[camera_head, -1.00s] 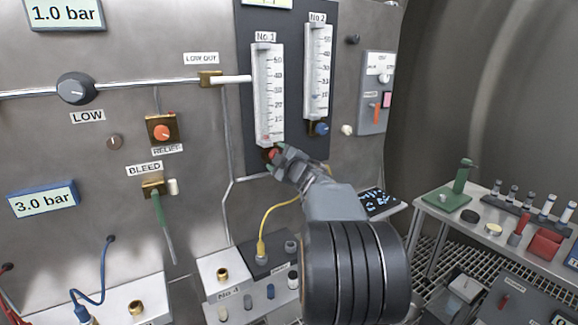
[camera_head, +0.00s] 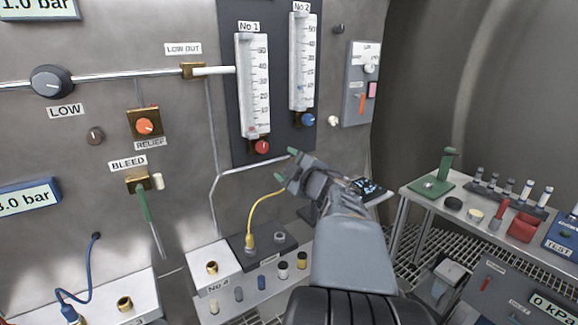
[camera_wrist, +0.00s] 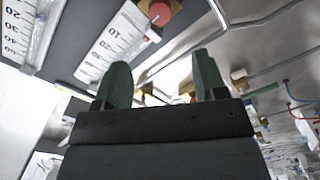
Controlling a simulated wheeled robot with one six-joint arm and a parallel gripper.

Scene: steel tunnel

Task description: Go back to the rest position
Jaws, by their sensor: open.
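My gripper (camera_head: 287,168) is open and empty in the head view. Its green-tipped fingers are below and to the right of the red knob (camera_head: 262,146) under flowmeter No 1 (camera_head: 252,88), apart from it. In the wrist view the two green fingers (camera_wrist: 162,85) stand wide apart with nothing between them. The red knob also shows there, beyond the fingers (camera_wrist: 160,12). Flowmeter No 2 (camera_head: 302,62) with its blue knob (camera_head: 308,119) is to the right of No 1. My arm hides part of the lower bench.
A steel panel carries the LOW knob (camera_head: 52,82), the RELIEF valve (camera_head: 145,125) and the BLEED lever (camera_head: 146,207). A yellow hose (camera_head: 262,205) rises from a dark block close to my gripper. A side table (camera_head: 420,205) with small items stands at right.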

